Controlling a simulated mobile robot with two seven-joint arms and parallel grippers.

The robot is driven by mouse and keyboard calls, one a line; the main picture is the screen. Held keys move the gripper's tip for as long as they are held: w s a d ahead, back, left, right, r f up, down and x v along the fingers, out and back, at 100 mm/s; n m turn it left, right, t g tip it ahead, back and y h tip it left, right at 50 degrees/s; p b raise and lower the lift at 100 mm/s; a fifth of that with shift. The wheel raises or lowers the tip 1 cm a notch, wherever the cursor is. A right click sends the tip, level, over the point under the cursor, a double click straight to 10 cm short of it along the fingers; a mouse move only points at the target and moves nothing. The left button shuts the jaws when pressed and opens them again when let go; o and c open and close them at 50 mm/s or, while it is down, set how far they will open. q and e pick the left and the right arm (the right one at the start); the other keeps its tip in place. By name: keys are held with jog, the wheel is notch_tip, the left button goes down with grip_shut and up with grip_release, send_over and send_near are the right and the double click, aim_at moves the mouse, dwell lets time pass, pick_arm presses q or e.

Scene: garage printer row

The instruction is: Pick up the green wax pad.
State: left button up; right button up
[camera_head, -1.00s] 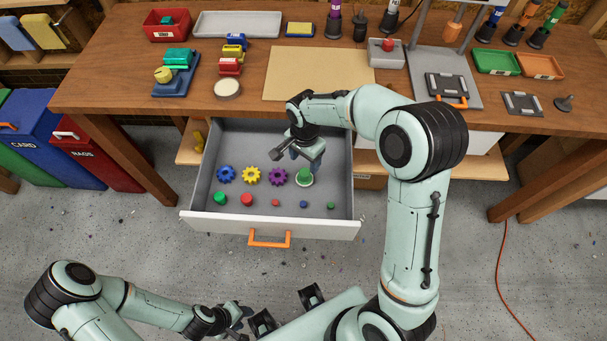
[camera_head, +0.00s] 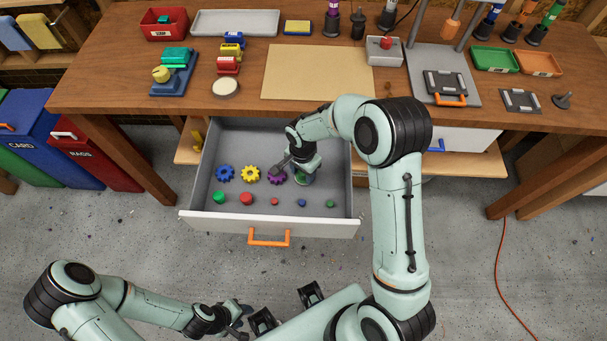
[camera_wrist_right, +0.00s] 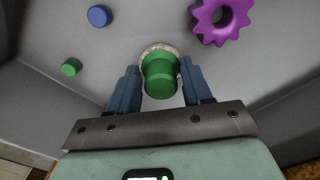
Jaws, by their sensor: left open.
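The green wax pad (camera_wrist_right: 160,75), a green knob on a pale round base, stands in the open drawer (camera_head: 337,160). In the head view it is mostly hidden by my right gripper (camera_head: 299,176). In the right wrist view, my right gripper's blue fingers (camera_wrist_right: 160,80) are open, one on each side of the green knob, with narrow gaps showing. My left gripper (camera_head: 243,312) is open and empty, low over the floor in front of the drawer.
In the drawer, a purple gear (camera_head: 276,177) lies close to the pad, with yellow (camera_head: 251,174) and blue (camera_head: 225,173) gears further left. Several small green, red and blue pieces line the drawer front. The workbench (camera_head: 120,70) overhangs the drawer's back.

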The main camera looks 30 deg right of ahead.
jog(key=c, duration=0.7)
pick_arm(q)
jog(key=shift+w+r+p, duration=0.5)
jog(key=shift+r+p, duration=0.15)
jog(key=shift+r, duration=0.2)
pick_arm(e)
notch_tip(320, 180, up, 20)
jog(key=shift+o, duration=1.2)
jog(key=shift+c, duration=0.7)
